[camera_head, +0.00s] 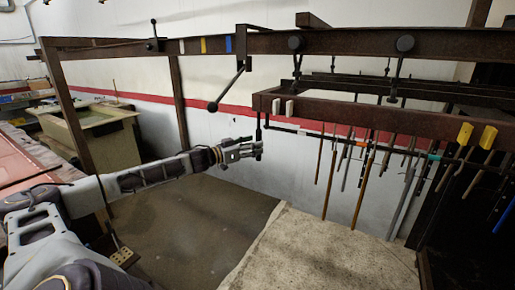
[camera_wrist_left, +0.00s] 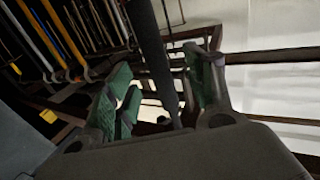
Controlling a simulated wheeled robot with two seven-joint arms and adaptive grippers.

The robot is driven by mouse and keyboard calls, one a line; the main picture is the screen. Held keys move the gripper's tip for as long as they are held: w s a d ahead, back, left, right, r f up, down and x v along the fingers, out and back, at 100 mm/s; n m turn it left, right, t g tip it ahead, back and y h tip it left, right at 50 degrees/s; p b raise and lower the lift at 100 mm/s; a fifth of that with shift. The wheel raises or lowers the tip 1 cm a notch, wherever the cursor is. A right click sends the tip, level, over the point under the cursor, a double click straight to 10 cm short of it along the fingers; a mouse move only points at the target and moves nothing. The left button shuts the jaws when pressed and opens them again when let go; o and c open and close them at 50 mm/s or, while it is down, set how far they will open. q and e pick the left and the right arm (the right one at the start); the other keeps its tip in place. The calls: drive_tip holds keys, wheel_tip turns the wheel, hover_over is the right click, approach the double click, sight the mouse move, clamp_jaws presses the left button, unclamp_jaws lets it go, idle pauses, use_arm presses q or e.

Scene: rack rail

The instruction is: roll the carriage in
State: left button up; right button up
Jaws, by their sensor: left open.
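The carriage (camera_head: 350,112) is a rusty brown frame hung by rollers (camera_head: 405,43) from the overhead rail (camera_head: 350,43), toward the right. Many thin rods (camera_head: 364,180) hang from it. A short dark bar (camera_head: 258,128) hangs at its left end. My left gripper (camera_head: 256,150) is open at the lower end of this bar. In the left wrist view, a dark bar (camera_wrist_left: 157,55) runs between its green-padded fingers (camera_wrist_left: 160,98); I cannot tell whether they touch it. My right gripper is not in view.
The rail carries white, yellow and blue marks (camera_head: 204,45). A lever with a ball knob (camera_head: 213,106) slants down below it, and another lever (camera_head: 154,35) stands on top. A green bin (camera_head: 105,150) stands at left. Floor below the carriage's left end is clear.

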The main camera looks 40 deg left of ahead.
use_arm(q)
drive_tip(key=shift+w+d, duration=0.1)
drive_tip(key=shift+w, duration=0.6)
clamp_jaws()
